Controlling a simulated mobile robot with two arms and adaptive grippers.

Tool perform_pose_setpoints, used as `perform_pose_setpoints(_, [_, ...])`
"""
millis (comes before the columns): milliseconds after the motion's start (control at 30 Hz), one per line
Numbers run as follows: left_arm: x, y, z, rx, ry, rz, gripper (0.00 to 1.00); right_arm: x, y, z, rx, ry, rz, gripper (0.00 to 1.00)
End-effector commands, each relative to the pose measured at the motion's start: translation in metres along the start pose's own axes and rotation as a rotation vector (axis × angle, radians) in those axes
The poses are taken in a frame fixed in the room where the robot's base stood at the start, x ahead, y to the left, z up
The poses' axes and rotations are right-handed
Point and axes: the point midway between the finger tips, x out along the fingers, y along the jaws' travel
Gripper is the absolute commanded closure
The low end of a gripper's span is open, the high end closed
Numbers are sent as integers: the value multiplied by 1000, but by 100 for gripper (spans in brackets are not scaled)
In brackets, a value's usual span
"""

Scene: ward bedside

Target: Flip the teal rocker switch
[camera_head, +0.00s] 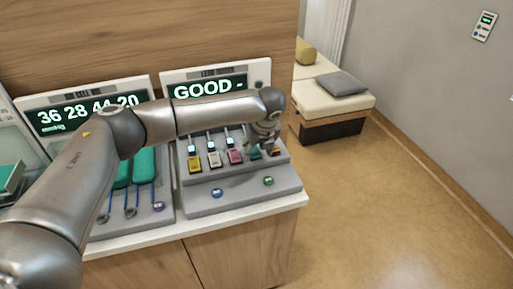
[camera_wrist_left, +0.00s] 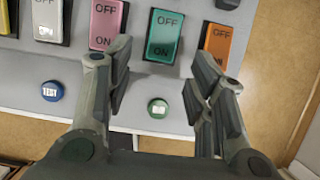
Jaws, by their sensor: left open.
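The teal rocker switch (camera_wrist_left: 163,36) sits between the pink switch (camera_wrist_left: 103,24) and the orange switch (camera_wrist_left: 217,46) in the left wrist view. It reads OFF at its far end and ON at its near end; I cannot tell which end is pressed. In the head view the teal switch (camera_head: 256,152) is partly hidden by my left gripper (camera_head: 270,143). My left gripper (camera_wrist_left: 163,84) is open and empty, its two fingers spread on either side of the teal switch's line, apart from it as far as I can tell. My right gripper is out of view.
A green button (camera_wrist_left: 157,108) lies between the fingers, nearer than the teal switch, and a blue TEST button (camera_wrist_left: 52,91) is to the left. The display (camera_head: 208,88) reads GOOD. A monitor (camera_head: 85,108) stands left. Open floor (camera_head: 370,215) lies right.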

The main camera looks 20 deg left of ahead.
Motion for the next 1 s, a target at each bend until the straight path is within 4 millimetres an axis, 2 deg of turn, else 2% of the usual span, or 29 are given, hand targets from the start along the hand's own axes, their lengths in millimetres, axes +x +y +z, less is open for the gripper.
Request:
perform_pose_setpoints(33, [6,1,0,0,1,3,50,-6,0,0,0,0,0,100])
perform_pose_setpoints(233, [28,0,0,1,2,0,50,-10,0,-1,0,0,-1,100])
perform_pose_setpoints(567, [32,0,-1,1,1,-2,50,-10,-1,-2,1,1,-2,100])
perform_pose_setpoints(900, [32,-1,-1,1,1,-2,92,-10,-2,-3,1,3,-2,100])
perform_pose_setpoints(933, [32,-1,-1,1,1,-2,96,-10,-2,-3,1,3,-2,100])
perform_pose_setpoints(1000, [32,0,0,0,4,-1,96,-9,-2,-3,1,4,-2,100])
